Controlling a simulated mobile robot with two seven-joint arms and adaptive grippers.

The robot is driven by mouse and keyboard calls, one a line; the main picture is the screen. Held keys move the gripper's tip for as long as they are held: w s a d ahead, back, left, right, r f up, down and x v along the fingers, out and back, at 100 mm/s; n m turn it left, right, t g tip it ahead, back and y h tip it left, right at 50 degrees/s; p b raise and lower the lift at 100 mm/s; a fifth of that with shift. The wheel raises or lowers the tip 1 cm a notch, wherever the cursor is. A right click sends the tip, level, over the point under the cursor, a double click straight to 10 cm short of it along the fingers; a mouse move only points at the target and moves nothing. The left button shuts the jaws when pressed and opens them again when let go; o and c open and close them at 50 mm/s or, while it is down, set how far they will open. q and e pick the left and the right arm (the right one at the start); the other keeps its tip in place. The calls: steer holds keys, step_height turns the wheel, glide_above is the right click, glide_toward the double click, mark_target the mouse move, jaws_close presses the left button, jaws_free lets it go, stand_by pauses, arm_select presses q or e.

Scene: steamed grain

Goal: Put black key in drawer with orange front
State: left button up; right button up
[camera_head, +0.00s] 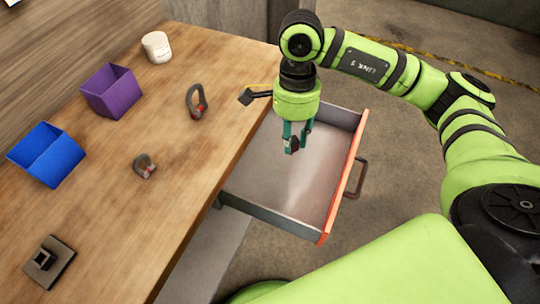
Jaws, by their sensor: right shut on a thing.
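The drawer (318,238) with the orange front is pulled out from the table's right side, and its floor looks empty. A dark handle (356,178) is on its front. My right gripper (293,148) points down over the drawer, shut on a small dark thing (293,144) between its fingertips. This may be the black key, but it is too small and covered to make out its shape. My left gripper is not in view.
On the wooden table (130,220) are a blue bin (45,155), a purple bin (112,91), a white container (156,47), two grey shackle-like items (197,102) (145,166) and a dark square block (48,263). Bare floor lies right of the drawer.

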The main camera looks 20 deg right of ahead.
steer(key=d+f+m+t+b, duration=0.1)
steer(key=d+f+m+b, duration=0.35)
steer(key=m, duration=0.95)
steer(key=d+f+m+t+b, duration=0.1)
steer(key=d+m+t, duration=0.1)
steer(key=d+m, duration=0.85)
steer(key=m+p, duration=0.3)
glide_toward(279, 149)
steer(key=s+d, duration=0.2)
steer(key=f, duration=0.2)
steer(key=shift+s+d+f, duration=0.1)
steer(key=shift+d+f, duration=0.15)
steer(key=shift+f, duration=0.6)
steer(key=shift+f, duration=0.1)
steer(key=o, duration=1)
